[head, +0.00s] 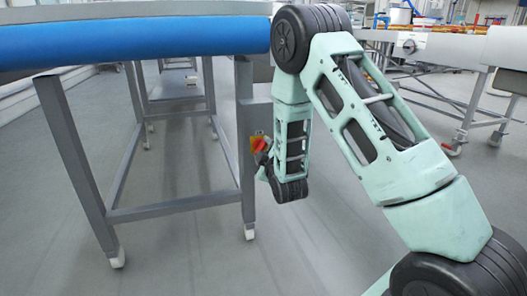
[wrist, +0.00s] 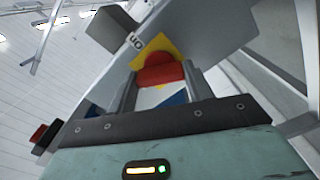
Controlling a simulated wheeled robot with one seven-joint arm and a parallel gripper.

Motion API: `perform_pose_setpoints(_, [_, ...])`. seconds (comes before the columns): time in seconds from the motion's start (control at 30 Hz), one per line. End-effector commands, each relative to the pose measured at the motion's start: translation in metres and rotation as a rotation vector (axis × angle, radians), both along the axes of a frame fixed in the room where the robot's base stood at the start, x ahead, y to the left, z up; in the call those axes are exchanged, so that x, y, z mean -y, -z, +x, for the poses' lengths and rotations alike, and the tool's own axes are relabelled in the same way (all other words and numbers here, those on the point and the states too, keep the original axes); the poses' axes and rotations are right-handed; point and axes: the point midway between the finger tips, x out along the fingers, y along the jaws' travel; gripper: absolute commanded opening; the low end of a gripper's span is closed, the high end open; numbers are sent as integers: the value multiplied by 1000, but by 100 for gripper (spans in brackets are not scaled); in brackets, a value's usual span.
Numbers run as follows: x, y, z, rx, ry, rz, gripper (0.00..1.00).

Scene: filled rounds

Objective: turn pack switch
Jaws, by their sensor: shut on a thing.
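The pack switch is a red knob (wrist: 160,74) on a yellow plate (wrist: 155,48), with lettering like "ON" beside it. In the head view the red knob (head: 260,145) shows on the grey post of the conveyor frame, left of my forearm. My gripper (wrist: 162,82) reaches up to the switch, a finger on each side of the knob, and is shut on it. In the head view my wrist covers most of the gripper. The exact angle of the knob is hard to read.
A conveyor with a blue edge (head: 140,40) stands at the left on grey legs (head: 80,165). Another conveyor (head: 440,48) stands at the back right. A black and red part (wrist: 42,135) shows at the left of the wrist view. The floor between is clear.

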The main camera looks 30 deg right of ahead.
Motion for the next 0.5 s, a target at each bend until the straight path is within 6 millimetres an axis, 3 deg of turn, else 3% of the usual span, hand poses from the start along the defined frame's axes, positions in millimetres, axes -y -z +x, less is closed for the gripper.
perform_pose_setpoints(0.5, [0, 0, 0, 77, 0, 266, 28])
